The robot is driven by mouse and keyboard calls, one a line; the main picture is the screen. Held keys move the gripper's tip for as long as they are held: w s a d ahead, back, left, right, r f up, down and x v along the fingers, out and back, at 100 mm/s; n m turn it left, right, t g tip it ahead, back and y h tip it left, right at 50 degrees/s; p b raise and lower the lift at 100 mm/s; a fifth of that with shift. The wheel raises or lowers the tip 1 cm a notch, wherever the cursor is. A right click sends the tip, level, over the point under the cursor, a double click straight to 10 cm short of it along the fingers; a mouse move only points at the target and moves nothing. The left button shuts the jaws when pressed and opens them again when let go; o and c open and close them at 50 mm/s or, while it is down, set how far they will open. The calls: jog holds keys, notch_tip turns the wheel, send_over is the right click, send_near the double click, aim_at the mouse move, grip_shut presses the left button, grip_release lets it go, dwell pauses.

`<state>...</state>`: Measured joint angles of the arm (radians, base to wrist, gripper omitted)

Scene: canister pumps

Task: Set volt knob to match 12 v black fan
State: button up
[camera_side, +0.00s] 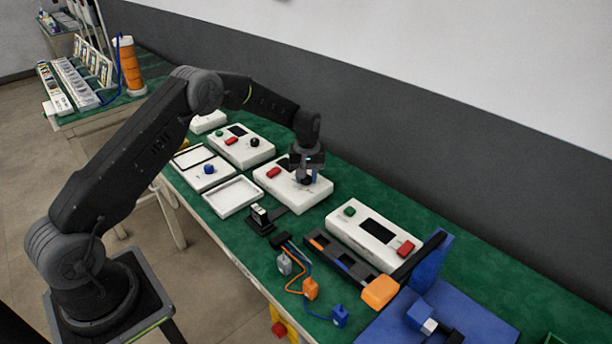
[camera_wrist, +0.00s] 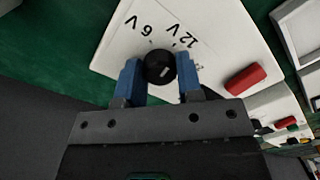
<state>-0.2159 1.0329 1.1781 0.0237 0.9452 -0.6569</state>
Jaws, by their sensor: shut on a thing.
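The volt knob (camera_wrist: 160,67) is a round black knob with a light pointer mark, on a white box (camera_wrist: 215,30) printed "6 V" and "12 V". The pointer mark shows on the lower right part of the knob. In the wrist view my gripper (camera_wrist: 160,72) has its blue fingers on both sides of the knob, shut on it. A small black device (camera_side: 262,218), possibly the fan, stands in front of the box.
A red switch (camera_wrist: 245,79) sits on the same box beside my gripper. Another white box (camera_side: 374,236) stands to the right, and an empty white tray (camera_side: 233,196) to the left. Plugs with orange and blue cables (camera_side: 311,288) lie near the front edge.

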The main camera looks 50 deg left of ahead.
aim_at(307, 176)
jog(key=shift+m, duration=0.8)
jog(key=o, duration=0.9)
notch_tip(307, 176, up, 14)
jog(key=shift+w+d+f, duration=0.1)
jog(key=shift+w+d, duration=0.05)
